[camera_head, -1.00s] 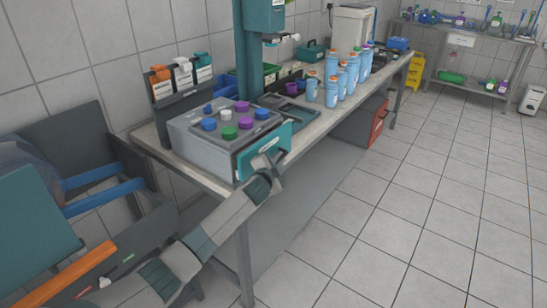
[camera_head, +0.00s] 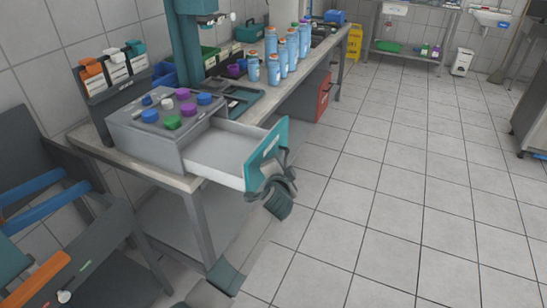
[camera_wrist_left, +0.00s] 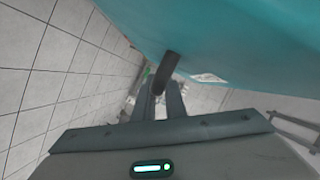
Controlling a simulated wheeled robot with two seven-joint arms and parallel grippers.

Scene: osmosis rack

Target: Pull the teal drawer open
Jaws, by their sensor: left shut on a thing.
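The teal drawer front (camera_head: 267,152) stands well out from the grey box (camera_head: 165,142) on the bench, and the white drawer interior (camera_head: 225,152) shows empty. My left gripper (camera_head: 270,183) is at the outer face of the drawer front, shut on the drawer's handle. In the left wrist view the dark handle (camera_wrist_left: 166,72) sticks out from the teal panel (camera_wrist_left: 225,40), with the fingers (camera_wrist_left: 157,102) around its end. My right gripper is not in view.
Colored knobs (camera_head: 173,122) sit on top of the box. Blue bottles (camera_head: 274,70) and a teal tray (camera_head: 243,102) stand farther along the bench. A blue-armed chair (camera_head: 45,187) is at the left. The tiled floor (camera_head: 370,200) to the right is clear.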

